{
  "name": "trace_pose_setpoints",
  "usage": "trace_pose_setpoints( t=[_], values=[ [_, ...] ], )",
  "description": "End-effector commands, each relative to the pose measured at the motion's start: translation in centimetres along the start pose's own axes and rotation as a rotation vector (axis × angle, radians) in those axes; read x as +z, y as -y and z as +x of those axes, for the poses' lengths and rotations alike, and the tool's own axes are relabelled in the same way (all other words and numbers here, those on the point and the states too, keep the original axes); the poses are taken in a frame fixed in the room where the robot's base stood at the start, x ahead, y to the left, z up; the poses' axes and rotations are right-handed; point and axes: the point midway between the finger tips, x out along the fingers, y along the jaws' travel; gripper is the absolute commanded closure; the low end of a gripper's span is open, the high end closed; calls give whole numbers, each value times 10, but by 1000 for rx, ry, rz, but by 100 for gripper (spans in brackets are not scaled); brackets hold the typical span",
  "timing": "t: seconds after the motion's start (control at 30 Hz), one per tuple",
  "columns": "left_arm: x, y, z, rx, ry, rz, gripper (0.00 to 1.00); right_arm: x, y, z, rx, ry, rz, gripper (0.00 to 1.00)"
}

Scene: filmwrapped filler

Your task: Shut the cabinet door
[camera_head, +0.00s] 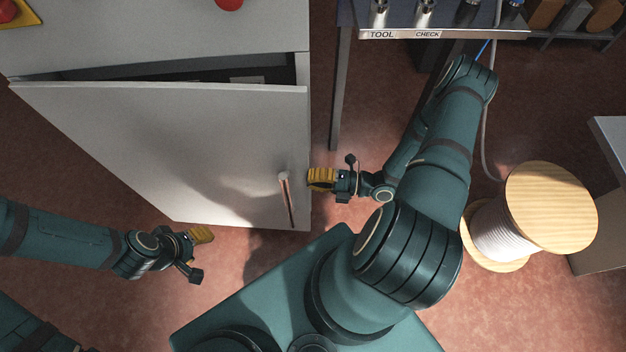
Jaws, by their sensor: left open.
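The cabinet door (170,140) is a pale grey panel on the white cabinet (170,35). It stands ajar, with a dark gap along its top that widens toward the right, the handle side. An upright bar handle (287,200) is near its lower right edge. My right gripper (320,180), with yellow fingers, is just right of the door's free edge, level with the handle; I cannot tell whether it touches the door or is open. My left gripper (205,235) is open and empty near the door's bottom edge, left of the handle.
A cable spool (545,205) stands on the red-brown floor at the right. A workbench marked TOOL CHECK (440,34) is at the top right, with a leg (340,90) close to the cabinet. A red knob (229,4) is on the cabinet top.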

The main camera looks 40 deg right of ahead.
Motion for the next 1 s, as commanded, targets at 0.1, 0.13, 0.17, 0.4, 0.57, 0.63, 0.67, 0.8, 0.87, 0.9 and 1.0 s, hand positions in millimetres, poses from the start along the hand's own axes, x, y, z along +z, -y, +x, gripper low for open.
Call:
trace_pose_setpoints(
  t=[0.1, 0.13, 0.17, 0.4, 0.57, 0.63, 0.67, 0.8, 0.87, 0.9, 1.0],
  values=[
    [0, 0, 0, 0, 0, 0, 47, 2, 0, 1, 0, 3, 0, 100],
    [0, 0, 0, 0, 0, 0, 47, 2, 0, 1, 0, 4, 0, 100],
    [0, 0, 0, 0, 0, 0, 47, 2, 0, 1, 0, 4, 0, 100],
    [0, 0, 0, 0, 0, 0, 47, 3, 0, 1, 0, 6, 0, 100],
    [0, 0, 0, 0, 0, 0, 47, 3, 0, 1, 0, 6, 0, 100],
    [0, 0, 0, 0, 0, 0, 47, 3, 0, 1, 0, 6, 0, 100],
    [0, 0, 0, 0, 0, 0, 47, 3, 0, 1, 0, 6, 0, 100],
    [0, 0, 0, 0, 0, 0, 47, 2, 0, 1, 0, 5, 0, 100],
    [0, 0, 0, 0, 0, 0, 47, 0, 0, 1, 0, 5, 1, 100],
    [0, 0, 0, 0, 0, 0, 47, -1, 0, 0, 0, 4, 1, 100],
    [0, -1, -2, 0, 1, 0, 47, -7, 0, 0, 0, 2, 3, 100]
  ],
)
